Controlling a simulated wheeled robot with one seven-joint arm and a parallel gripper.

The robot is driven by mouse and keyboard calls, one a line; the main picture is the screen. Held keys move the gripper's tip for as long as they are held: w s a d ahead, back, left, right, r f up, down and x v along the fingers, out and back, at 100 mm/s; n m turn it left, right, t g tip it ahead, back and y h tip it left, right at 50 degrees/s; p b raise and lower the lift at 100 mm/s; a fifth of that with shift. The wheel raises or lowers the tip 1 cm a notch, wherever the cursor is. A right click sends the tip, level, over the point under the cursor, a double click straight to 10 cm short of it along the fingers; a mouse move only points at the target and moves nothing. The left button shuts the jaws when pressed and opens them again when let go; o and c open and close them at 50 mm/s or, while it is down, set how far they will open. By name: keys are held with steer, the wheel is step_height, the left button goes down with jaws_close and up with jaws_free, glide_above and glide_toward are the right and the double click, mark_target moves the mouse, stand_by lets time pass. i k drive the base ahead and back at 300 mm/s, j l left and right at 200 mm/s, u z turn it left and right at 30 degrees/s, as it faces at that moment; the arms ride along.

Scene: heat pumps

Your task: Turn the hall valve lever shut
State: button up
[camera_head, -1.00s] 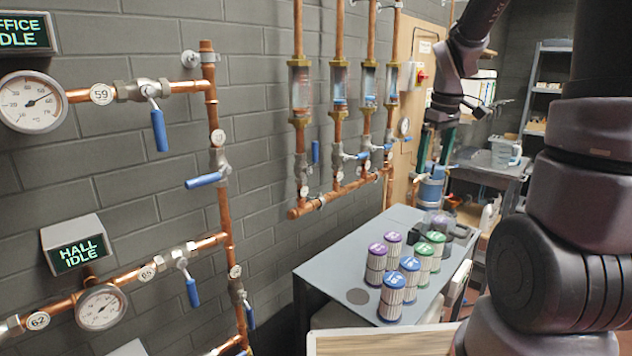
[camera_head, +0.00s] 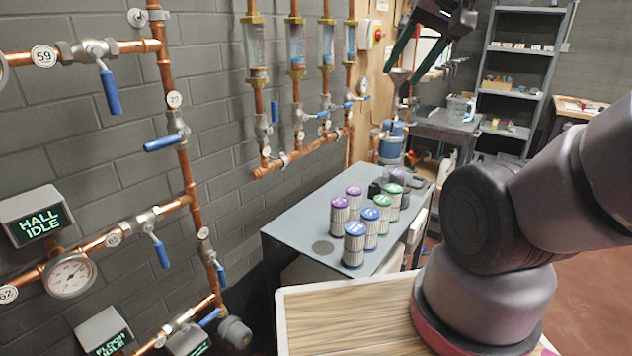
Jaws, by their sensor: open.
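The hall display (camera_head: 38,219) at left reads HALL IDLE. On the copper pipe just right of it is a valve (camera_head: 141,222) with a blue lever (camera_head: 161,252). The lever hangs down and slightly right, across the line of the pipe. My gripper (camera_head: 402,74) is at the top, right of centre, with its two dark green fingers spread apart and nothing between them. It is far from the hall valve and apart from everything.
Other blue levers sit above (camera_head: 109,90) and on the upright pipe (camera_head: 162,143). A gauge (camera_head: 70,274) is below the hall display. A grey table (camera_head: 290,226) holds several filter cartridges. Glass-tube pipes (camera_head: 255,50) stand behind it. A wooden top (camera_head: 335,312) is in front.

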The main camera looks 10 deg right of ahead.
mark_target(274, 104)
steer(key=k+u, duration=0.35)
steer(key=k+j+u, duration=0.15)
steer(key=u, duration=0.2)
steer(key=i+l+u, duration=0.1)
steer(key=l+u, duration=0.3)
steer(key=l, duration=0.25)
steer(key=l+u, duration=0.4)
steer(key=l, duration=2)
steer(key=j, duration=0.3)
